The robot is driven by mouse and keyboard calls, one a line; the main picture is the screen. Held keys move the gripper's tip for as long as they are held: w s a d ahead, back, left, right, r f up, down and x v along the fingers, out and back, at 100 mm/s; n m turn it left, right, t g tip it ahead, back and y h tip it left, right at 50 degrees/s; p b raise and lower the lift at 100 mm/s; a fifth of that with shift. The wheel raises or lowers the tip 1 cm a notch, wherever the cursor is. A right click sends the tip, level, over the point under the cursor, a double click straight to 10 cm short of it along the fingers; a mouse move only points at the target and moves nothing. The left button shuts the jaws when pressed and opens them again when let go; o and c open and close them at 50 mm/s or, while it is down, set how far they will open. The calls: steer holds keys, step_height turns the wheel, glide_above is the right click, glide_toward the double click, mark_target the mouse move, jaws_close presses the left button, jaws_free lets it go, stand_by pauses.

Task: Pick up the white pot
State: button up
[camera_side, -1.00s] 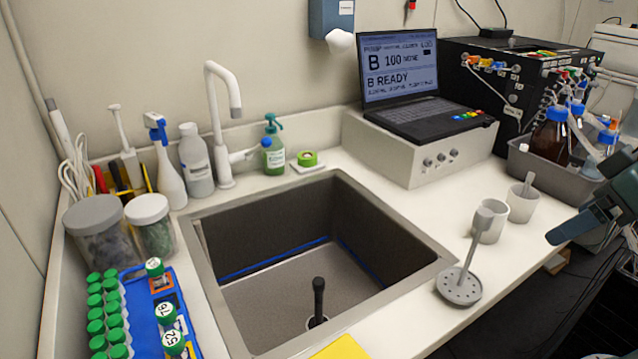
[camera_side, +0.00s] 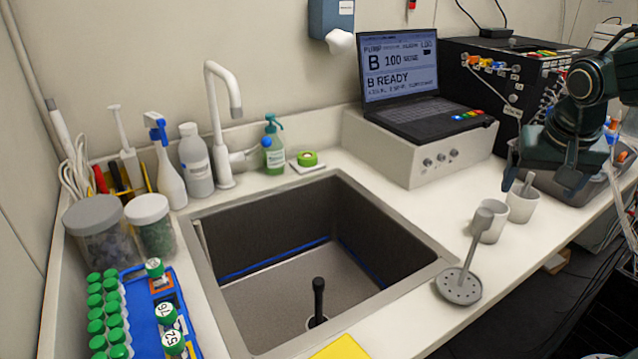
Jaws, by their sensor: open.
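Two small white pots stand upright on the counter right of the sink. The nearer white pot (camera_side: 489,228) is partly hidden by the grey handle of a perforated disc tool (camera_side: 459,286). The other white pot (camera_side: 522,206), just behind and to the right, has a light grey rod standing in it. My gripper (camera_side: 551,166) is dark, open and empty, with its fingers pointing down. In the picture it is above and right of the two pots, apart from both. I cannot tell its exact height above the counter.
The sink (camera_side: 222,300) lies left of the pots. A white box (camera_side: 415,160) with a laptop (camera_side: 400,85) stands behind them. A grey tray (camera_side: 512,158) of bottles is largely hidden by my arm. The counter in front of the white box is clear.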

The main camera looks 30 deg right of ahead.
steer(key=shift+w+d+f+m+g+h, duration=0.3)
steer(key=shift+w+f+m+h, duration=1.2)
steer(key=shift+f, duration=0.75)
steer(key=shift+w+d+f+m+g+h, duration=0.2)
steer(key=shift+w+f+m+g+h, duration=0.15)
steer(key=shift+w+f+m+h, duration=1.2)
steer(key=shift+w+d+f+m+g+h, duration=0.3)
steer(key=shift+w+f+m+h, duration=0.65)
steer(key=shift+w+f+h, duration=1.4)
steer(key=shift+s+f+y, duration=0.6)
steer(key=shift+s, duration=0.15)
steer(key=shift+x, duration=1.1)
steer(key=shift+d, duration=0.15)
steer(key=shift+x, duration=2.45)
steer(key=shift+w, duration=0.15)
